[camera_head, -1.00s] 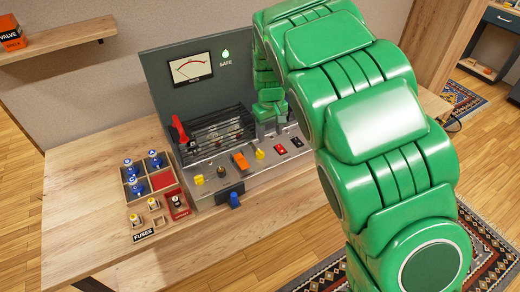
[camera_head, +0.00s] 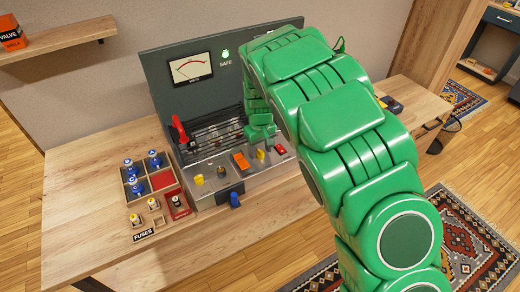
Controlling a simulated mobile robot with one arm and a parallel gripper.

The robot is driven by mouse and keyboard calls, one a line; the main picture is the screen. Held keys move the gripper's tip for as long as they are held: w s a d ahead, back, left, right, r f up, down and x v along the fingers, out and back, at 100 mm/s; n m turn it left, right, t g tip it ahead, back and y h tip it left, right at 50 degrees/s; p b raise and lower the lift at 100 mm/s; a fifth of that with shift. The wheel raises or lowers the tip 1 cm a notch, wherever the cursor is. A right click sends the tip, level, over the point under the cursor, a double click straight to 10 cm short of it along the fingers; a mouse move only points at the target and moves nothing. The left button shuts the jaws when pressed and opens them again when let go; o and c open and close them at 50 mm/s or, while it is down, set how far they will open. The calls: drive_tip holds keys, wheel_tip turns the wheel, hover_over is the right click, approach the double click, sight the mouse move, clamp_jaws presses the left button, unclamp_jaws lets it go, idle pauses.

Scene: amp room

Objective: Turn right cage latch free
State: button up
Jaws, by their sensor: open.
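The wire cage (camera_head: 212,130) stands on the amp's grey chassis, in front of the dark back panel. A red latch handle (camera_head: 178,128) is upright at the cage's left end. The cage's right end and the right latch are hidden behind my arm. My green gripper (camera_head: 261,141) is low at the cage's right end, above the rear of the control deck. It is open, and I see nothing held in it. My arm covers much of it, so I cannot tell whether it touches the latch.
The deck (camera_head: 212,185) bears several coloured controls, including an orange switch (camera_head: 241,161). The back panel (camera_head: 165,70) has a meter and a green SAFE light. A fuse tray (camera_head: 127,197) sits at left. The wooden tabletop (camera_head: 80,215) is clear at front left.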

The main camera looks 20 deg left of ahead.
drive_tip(key=shift+f, duration=0.3)
drive_tip(key=shift+c, duration=0.3)
drive_tip(key=c, duration=1)
